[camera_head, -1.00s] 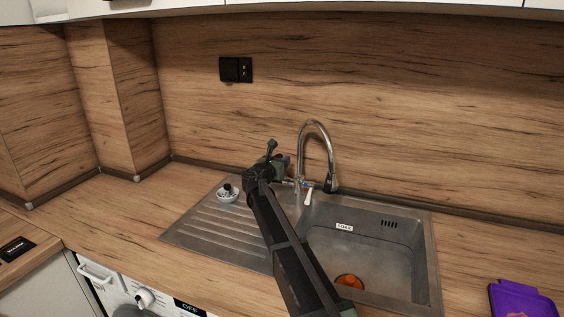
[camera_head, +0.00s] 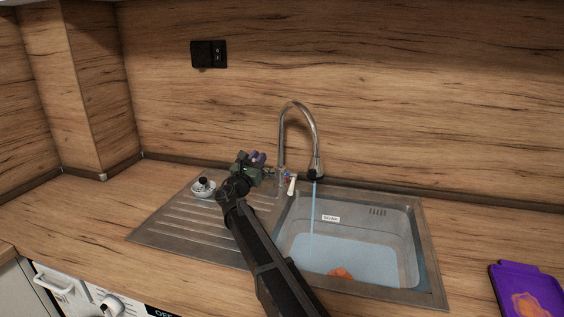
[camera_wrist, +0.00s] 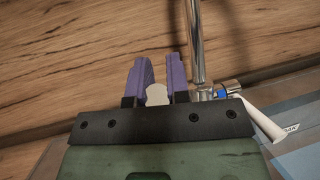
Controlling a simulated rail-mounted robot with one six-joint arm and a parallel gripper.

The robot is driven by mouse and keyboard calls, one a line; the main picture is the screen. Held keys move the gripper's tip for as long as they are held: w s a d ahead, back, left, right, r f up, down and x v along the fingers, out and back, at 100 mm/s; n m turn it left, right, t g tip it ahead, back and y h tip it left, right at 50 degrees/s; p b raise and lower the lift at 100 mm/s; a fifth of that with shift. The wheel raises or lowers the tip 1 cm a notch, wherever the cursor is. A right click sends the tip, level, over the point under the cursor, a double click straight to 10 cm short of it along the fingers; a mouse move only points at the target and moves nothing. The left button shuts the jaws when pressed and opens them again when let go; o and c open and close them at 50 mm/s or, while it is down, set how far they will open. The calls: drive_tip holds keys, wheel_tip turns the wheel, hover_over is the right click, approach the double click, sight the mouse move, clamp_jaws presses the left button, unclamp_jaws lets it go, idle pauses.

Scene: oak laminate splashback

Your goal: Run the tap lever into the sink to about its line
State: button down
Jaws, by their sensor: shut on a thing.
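My gripper (camera_head: 258,158) is left of the tap (camera_head: 281,145). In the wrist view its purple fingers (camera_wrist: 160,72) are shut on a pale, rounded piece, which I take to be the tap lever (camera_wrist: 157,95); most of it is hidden. A separate white handle (camera_head: 292,186) with a blue ring sits on the tap's right side. A stream of water (camera_head: 313,215) runs from the spout into the sink (camera_head: 432,265). Pale blue water (camera_head: 380,262) covers the basin floor, its surface below a white label (camera_head: 331,219) on the back wall. No separate line is readable.
An orange object (camera_head: 340,272) shows at the front of the water. A small white dish with a black knob (camera_head: 203,187) stands on the drainboard (camera_head: 165,235). A purple item (camera_head: 525,290) lies on the right worktop. Overflow slots (camera_head: 377,211) are in the back wall.

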drive_tip(key=c, duration=1.1)
unclamp_jaws()
drive_tip(key=b+v, duration=0.2)
drive_tip(key=v, duration=0.4)
drive_tip(key=shift+s+a+f+b, duration=0.1)
drive_tip(key=shift+s+f+b, duration=0.15)
drive_tip(key=shift+b, duration=0.1)
drive_tip(key=shift+s+a, duration=0.2)
drive_tip(key=shift+s, duration=0.1)
drive_tip(key=shift+c, duration=0.4)
